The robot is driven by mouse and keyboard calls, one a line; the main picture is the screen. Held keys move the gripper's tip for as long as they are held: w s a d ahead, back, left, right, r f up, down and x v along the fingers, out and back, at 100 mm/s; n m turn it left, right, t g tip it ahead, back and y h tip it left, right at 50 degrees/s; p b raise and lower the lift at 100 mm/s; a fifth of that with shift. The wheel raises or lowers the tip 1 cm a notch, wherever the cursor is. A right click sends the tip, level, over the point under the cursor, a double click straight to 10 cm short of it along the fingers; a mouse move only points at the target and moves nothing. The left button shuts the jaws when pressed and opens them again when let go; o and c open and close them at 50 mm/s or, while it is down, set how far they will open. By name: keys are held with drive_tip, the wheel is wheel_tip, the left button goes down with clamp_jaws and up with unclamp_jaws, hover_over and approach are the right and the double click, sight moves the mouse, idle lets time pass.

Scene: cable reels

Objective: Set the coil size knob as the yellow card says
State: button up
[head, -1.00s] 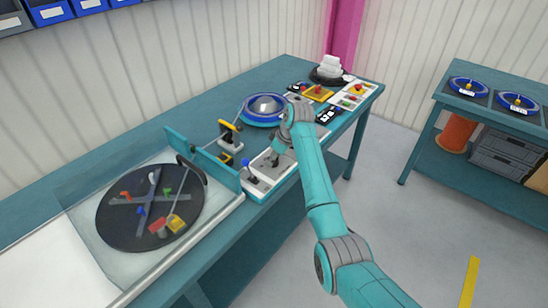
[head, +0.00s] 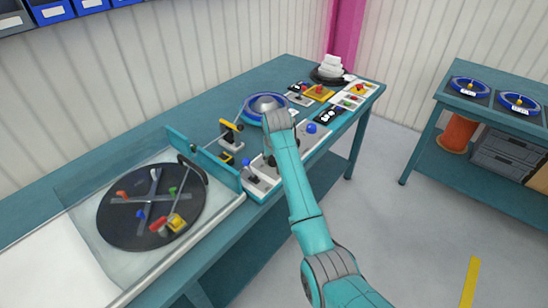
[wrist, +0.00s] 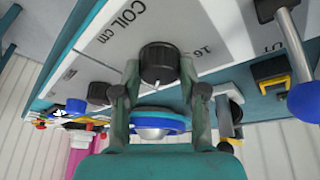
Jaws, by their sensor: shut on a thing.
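The coil size knob (wrist: 160,64) is a black ribbed dial on a white panel (wrist: 215,25) lettered "COIL cm", with "16" printed beside it in the wrist view. My gripper (wrist: 160,78) has a finger on each side of the knob and is shut on it. In the head view, my gripper (head: 270,158) is over the front control panel, mostly hidden by my arm. I cannot make out which way the knob points. I cannot pick out a yellow card with readable writing.
A blue knob (head: 311,128) and another black knob (wrist: 98,92) are on the panel. The black turntable (head: 150,207) with coloured pegs is to the left. Small trays and switches crowd the bench's far end.

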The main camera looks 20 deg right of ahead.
drive_tip(key=shift+m+h, duration=0.3)
drive_tip(key=shift+m, duration=0.6)
drive_tip(key=o, duration=1.1)
drive_tip(key=shift+o, duration=0.2)
drive_tip(key=shift+r, duration=0.1)
drive_tip(key=v, duration=1.1)
drive_tip(key=shift+a+r, duration=0.2)
drive_tip(key=shift+r, duration=0.15)
